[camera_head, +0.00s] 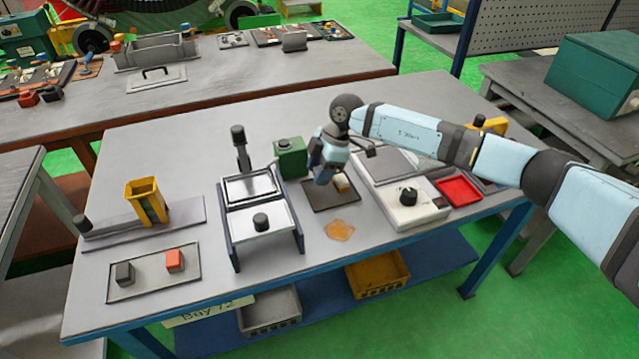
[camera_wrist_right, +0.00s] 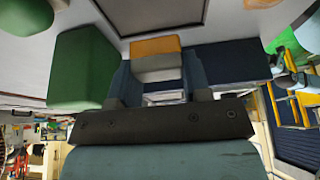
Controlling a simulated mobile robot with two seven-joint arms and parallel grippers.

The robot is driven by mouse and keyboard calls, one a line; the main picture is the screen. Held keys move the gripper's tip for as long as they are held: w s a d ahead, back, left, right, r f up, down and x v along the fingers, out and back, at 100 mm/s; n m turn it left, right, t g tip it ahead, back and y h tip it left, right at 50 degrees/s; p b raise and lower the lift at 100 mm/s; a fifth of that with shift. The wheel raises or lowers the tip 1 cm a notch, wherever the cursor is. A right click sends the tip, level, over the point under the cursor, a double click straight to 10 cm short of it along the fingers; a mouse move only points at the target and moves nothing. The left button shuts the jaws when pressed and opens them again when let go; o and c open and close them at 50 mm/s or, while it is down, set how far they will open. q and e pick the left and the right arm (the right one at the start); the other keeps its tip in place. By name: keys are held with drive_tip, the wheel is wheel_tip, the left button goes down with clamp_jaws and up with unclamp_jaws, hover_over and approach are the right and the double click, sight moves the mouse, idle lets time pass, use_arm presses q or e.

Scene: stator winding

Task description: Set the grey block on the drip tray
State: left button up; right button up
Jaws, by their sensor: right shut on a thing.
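My right gripper (camera_head: 326,178) hangs low over the table, at the upper edge of a thin dark tray with a rim (camera_head: 322,203), which looks like the drip tray. In the wrist view the two blue fingers (camera_wrist_right: 160,85) are shut on a grey block (camera_wrist_right: 158,67). An orange-yellow block (camera_wrist_right: 155,46) shows against the far side of the grey; I cannot tell if they are separate pieces. The orange-yellow also shows beside the gripper in the head view (camera_head: 342,183). The tray's rimmed corner shows at the top of the wrist view (camera_wrist_right: 165,14). My left gripper is not in view.
A green box (camera_head: 290,158) stands close left of the gripper, with a blue-sided fixture (camera_head: 262,240) beyond. A white device with a black knob (camera_head: 412,210) and a red tray (camera_head: 459,189) are to the right. An orange patch (camera_head: 339,230) lies in front.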

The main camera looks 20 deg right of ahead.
sight(319, 193)
drive_tip(key=shift+f, duration=2.3)
drive_tip(key=shift+f, duration=0.1)
drive_tip(key=o, duration=0.9)
drive_tip(key=shift+o, duration=0.2)
drive_tip(key=v, duration=1.2)
